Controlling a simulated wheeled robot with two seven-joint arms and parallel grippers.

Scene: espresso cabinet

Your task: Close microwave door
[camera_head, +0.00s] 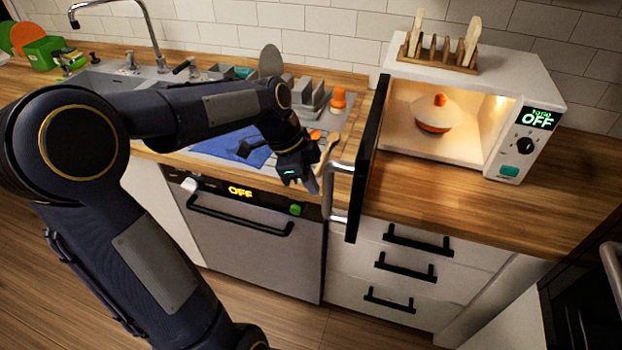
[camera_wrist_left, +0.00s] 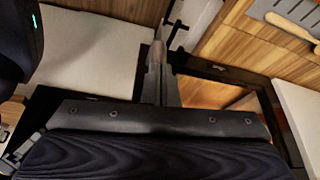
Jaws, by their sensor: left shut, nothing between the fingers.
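The white microwave (camera_head: 560,83) stands on the wooden counter at the right of the head view. Its black door (camera_head: 369,160) is wide open, swung out toward me and seen nearly edge-on. The silver door handle (camera_head: 338,190) is on the left face of the door. My left gripper (camera_head: 315,186) is shut and empty, just left of the handle; I cannot tell whether it touches it. Its closed fingers also show in the left wrist view (camera_wrist_left: 158,58). A white and orange lidded dish (camera_head: 436,113) sits inside the lit microwave. My right gripper is out of view.
A wooden rack (camera_head: 440,62) with upright utensils stands on the microwave. Drawers (camera_head: 405,268) with black handles are below the counter. A dishwasher (camera_head: 250,245) is below my left forearm. Counter in front of the microwave (camera_head: 450,215) is clear.

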